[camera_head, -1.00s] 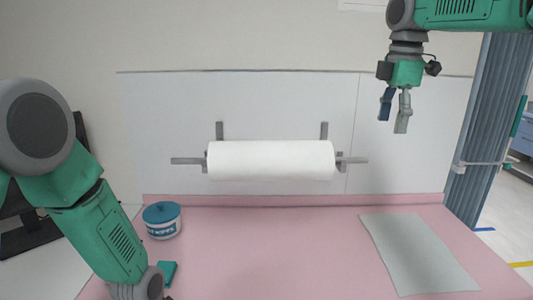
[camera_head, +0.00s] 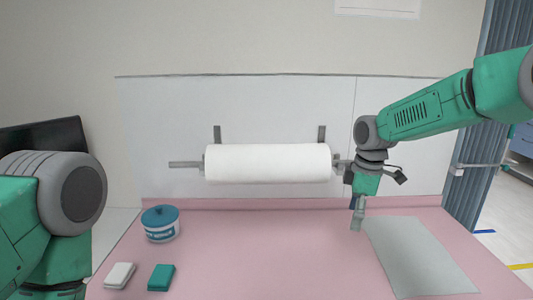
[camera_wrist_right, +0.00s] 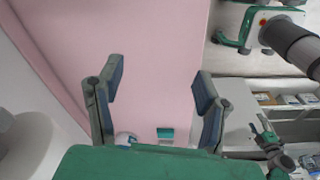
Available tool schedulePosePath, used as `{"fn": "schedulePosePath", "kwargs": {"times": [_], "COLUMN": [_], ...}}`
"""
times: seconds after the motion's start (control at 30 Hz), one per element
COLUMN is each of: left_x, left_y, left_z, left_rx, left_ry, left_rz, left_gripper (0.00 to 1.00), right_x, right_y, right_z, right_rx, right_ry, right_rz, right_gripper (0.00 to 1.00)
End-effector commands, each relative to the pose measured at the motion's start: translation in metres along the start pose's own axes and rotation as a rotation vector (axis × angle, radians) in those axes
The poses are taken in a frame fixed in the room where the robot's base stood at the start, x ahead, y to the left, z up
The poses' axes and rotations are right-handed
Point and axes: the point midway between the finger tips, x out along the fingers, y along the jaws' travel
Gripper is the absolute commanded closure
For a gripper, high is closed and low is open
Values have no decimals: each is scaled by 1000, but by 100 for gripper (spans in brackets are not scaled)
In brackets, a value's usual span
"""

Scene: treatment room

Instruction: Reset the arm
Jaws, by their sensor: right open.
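My right gripper (camera_head: 357,215) hangs from the right arm, fingers pointing down, over the back right of the pink table (camera_head: 270,250). In the right wrist view its two fingers (camera_wrist_right: 158,95) stand wide apart with nothing between them. The left arm (camera_head: 65,200) shows at the left edge of the head view; its gripper is out of frame.
A paper roll (camera_head: 267,163) hangs on a wall holder left of the right gripper. A grey sheet (camera_head: 420,256) lies at right. A tub with a teal lid (camera_head: 160,223), a white block (camera_head: 119,275) and a teal block (camera_head: 161,277) stand at left. The table's middle is clear.

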Motion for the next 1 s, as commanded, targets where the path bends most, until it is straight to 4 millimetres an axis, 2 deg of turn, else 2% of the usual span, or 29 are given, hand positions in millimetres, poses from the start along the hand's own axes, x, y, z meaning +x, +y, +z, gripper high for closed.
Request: {"fn": "schedulePosePath", "kwargs": {"times": [0.03,0.1,0.17,0.2,0.3,0.43,0.53,0.7,0.9,0.97,1.0], "left_x": [0,1,1,1,2,1,1,0,0,3,17], "left_y": [-1,-2,-2,-3,-4,-4,-2,-1,-1,-2,-2], "left_z": [0,1,1,1,1,1,0,0,-1,0,0], "left_rx": [-1,0,0,0,-1,0,0,0,0,0,0], "left_ry": [0,0,0,0,0,0,0,0,-1,-1,-1], "left_rz": [1,3,3,4,5,5,3,1,2,3,3], "left_gripper": [40,40,40,40,40,40,40,40,40,40,40], "right_x": [38,86,124,148,200,248,269,277,260,254,270], "right_y": [-19,-44,-70,-88,-139,-210,-265,-339,-402,-418,-412], "right_z": [1,4,10,16,35,70,102,151,197,208,205], "right_rx": [46,132,213,268,418,625,785,1009,1208,1257,1250], "right_ry": [0,11,20,24,28,22,9,-20,-58,-68,-56], "right_rz": [-21,-32,-42,-48,-60,-67,-60,-28,34,55,57], "right_gripper": [40,40,40,40,40,40,40,40,40,40,40]}}
